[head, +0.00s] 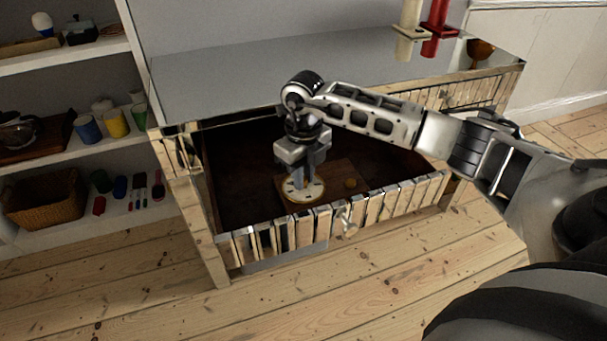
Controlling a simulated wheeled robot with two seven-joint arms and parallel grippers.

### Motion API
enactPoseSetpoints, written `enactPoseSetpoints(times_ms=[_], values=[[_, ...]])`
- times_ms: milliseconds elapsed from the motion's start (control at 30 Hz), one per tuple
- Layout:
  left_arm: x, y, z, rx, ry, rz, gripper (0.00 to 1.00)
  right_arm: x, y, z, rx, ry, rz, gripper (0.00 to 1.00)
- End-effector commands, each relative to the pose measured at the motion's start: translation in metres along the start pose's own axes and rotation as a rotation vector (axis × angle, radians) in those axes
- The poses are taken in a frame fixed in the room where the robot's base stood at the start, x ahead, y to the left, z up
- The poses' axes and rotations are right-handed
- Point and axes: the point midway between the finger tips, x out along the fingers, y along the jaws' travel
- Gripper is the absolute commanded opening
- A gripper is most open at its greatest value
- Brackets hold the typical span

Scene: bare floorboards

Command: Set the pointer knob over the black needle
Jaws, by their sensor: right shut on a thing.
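A round dial (297,197) with a pale face, dark marks and a gold-coloured rim lies on a brown board (338,174) inside the open drawer. My right gripper (304,179) points straight down over the dial, with its fingers near the middle of the face. It is shut on what I take to be the pointer knob, which the fingers hide. I cannot make out the black needle apart from the dark marks on the dial. My left gripper is not in view.
The drawer's striped mirrored front (375,205) with its handle (346,222) stands between me and the dial. A small round brown piece (351,183) sits right of the dial on the board. The grey cabinet top (250,75) overhangs behind. Shelves (70,145) stand left.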

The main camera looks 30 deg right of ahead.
Motion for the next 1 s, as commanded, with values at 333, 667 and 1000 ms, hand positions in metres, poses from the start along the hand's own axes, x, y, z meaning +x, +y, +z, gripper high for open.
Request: enactPoseSetpoints(times_ms=[333,667,1000], values=[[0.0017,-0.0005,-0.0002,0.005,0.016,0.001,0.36,0.0003,-0.0006,0.0002,-0.301,0.000,-0.001,0.00],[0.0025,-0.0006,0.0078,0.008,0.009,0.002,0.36,-0.0004,-0.0007,0.0004,-0.576,-0.002,-0.002,0.00],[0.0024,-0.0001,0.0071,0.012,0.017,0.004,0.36,-0.0007,-0.0001,0.0003,-0.746,-0.002,0.000,0.00]])
